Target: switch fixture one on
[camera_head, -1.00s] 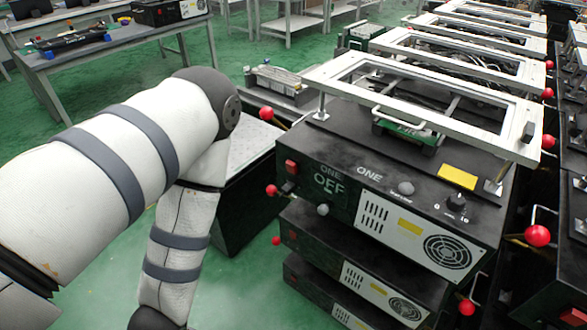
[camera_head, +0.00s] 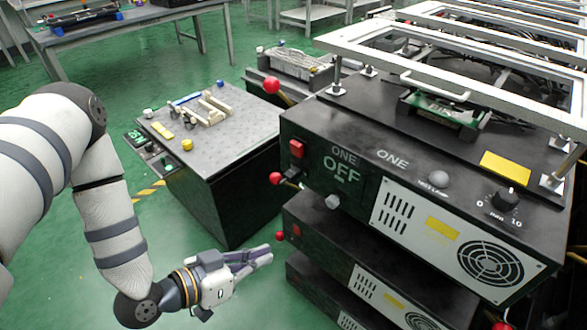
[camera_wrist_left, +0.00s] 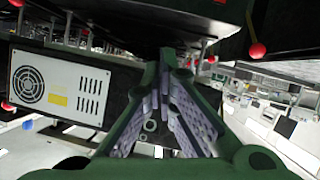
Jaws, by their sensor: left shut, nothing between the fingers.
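Fixture one (camera_head: 345,215) is a black box at the right of the head view, with white "ONE" and "OFF" lettering on its front. At the left end of its front are a red switch (camera_head: 297,149) and a lever with a red ball (camera_head: 276,178). A second red-ball lever (camera_head: 271,85) sticks out at its upper left corner. My left gripper (camera_head: 264,256) is shut and empty, below and left of the front lever, apart from it. In the left wrist view the closed fingers (camera_wrist_left: 168,85) point toward dark boxes. My right gripper is not in view.
More black boxes (camera_head: 325,245) are stacked below fixture one, with a red ball (camera_head: 280,236) close to my left fingertips. A dark bench (camera_head: 235,125) with small parts stands behind the gripper. Green floor (camera_head: 75,235) is open at the left.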

